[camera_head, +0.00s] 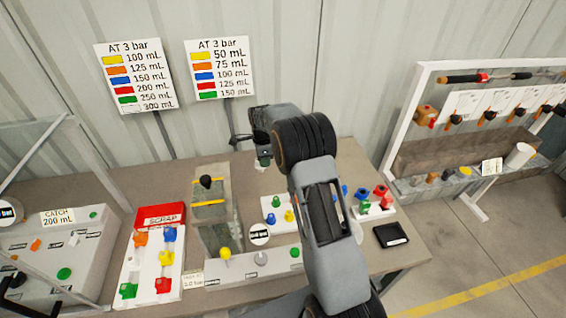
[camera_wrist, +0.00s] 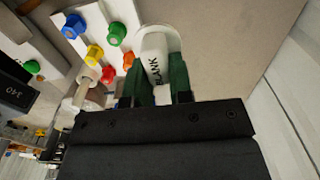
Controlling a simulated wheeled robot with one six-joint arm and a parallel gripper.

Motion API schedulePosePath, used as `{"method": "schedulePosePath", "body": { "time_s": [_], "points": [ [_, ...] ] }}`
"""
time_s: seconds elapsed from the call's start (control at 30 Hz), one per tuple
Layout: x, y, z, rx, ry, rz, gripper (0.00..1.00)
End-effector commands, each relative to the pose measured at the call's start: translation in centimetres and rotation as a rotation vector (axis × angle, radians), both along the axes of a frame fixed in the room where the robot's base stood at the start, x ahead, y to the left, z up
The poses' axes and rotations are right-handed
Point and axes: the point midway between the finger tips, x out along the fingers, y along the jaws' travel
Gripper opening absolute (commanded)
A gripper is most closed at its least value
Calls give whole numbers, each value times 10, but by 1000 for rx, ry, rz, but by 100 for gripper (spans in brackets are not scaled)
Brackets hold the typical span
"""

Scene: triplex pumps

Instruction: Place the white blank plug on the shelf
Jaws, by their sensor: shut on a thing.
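The white blank plug (camera_wrist: 155,60) is between the green fingers of my gripper (camera_wrist: 158,74) in the wrist view, with the word BLANK on its side. My gripper is shut on it. A round white face shows at the plug's far end; I cannot tell whether it is part of the plug or a separate disc. In the head view my gripper (camera_head: 263,158) is over the back of the bench, left of my arm, and the plug is mostly hidden. The rack on the right has a low shelf (camera_head: 408,187) carrying small items and a white cup (camera_head: 519,155).
White blocks with coloured fittings (camera_head: 272,216) stand on the bench (camera_head: 345,160) by my arm. A black tray (camera_head: 391,235) lies at its right edge. A red SCRAP box (camera_head: 161,217) and a grey column (camera_head: 217,236) stand left. Open floor separates bench and rack.

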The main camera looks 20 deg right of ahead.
Motion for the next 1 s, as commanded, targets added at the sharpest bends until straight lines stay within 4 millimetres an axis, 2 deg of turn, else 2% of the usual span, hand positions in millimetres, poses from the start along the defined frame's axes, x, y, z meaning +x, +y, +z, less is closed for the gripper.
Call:
{"method": "schedulePosePath", "body": {
  "time_s": [0.3,0.4,0.6,0.87,1.0],
  "points": [
    [39,-72,-36,0,2,-8,0],
    [46,-84,-59,0,2,-7,0],
    [57,-101,-82,0,0,-7,0],
    [62,-108,-90,0,1,-4,0],
    [63,-112,-102,0,2,-5,0]
  ]
}}
